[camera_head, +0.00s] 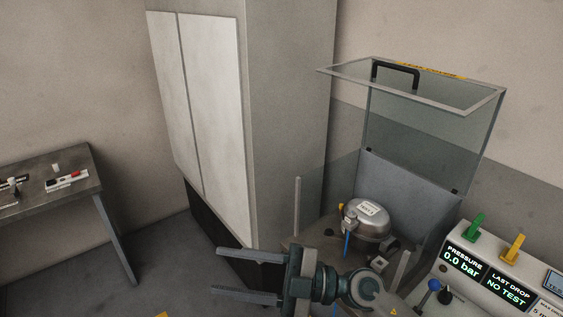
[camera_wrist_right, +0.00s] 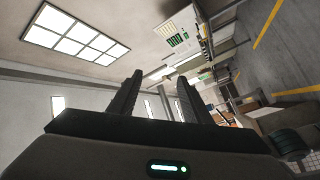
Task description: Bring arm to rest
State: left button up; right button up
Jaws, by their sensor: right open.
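My right gripper (camera_head: 248,275) shows at the bottom centre of the head view, with its two fingers spread apart and pointing left. It is open and nothing is between the fingers. My right arm reaches in from the lower right, in front of the test station. My left gripper is in neither view.
A silver compressor (camera_head: 368,220) sits in a test station with its clear lid (camera_head: 420,85) raised. A control panel (camera_head: 490,278) reading 0.0 bar and NO TEST stands at right. A grey cabinet (camera_head: 285,110) is behind the gripper. A table (camera_head: 50,180) with small items stands at left.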

jog(key=w+d+r+m+t+h, duration=0.1)
jog(key=w+d+m+t+h, duration=0.3)
jog(key=d+m+t, duration=0.4)
jog(key=w+d+r+m+t+h, duration=0.2)
jog(key=w+d+m+t+h, duration=0.15)
jog(key=d+m+t, duration=0.45)
jog(key=s+d+f+m+g+h, duration=0.1)
jog(key=d+f+m+h, duration=0.45)
jog(key=f, duration=0.45)
jog(key=s+d+f+m+g+h, duration=0.1)
jog(key=s+d+f+m+h, duration=0.1)
jog(key=d+f+m+h, duration=0.45)
jog(key=s+d+f+n+g, duration=0.1)
jog(key=s+d+f+g, duration=0.1)
jog(key=s+f+g, duration=0.7)
jog(key=s+d+f+n+g, duration=0.1)
jog(key=s+f+n+g, duration=0.15)
jog(key=s+f, duration=1.1)
jog(key=s+f+g+b, duration=0.1)
jog(key=s+f+b, duration=0.15)
jog(key=f, duration=2.35)
jog(key=s+d+f+g, duration=0.1)
jog(key=s+d+f, duration=0.2)
jog(key=s+f, duration=1.6)
jog(key=shift+d+f+b, duration=0.2)
jog(key=shift+f+b, duration=0.1)
jog(key=shift+f, duration=0.15)
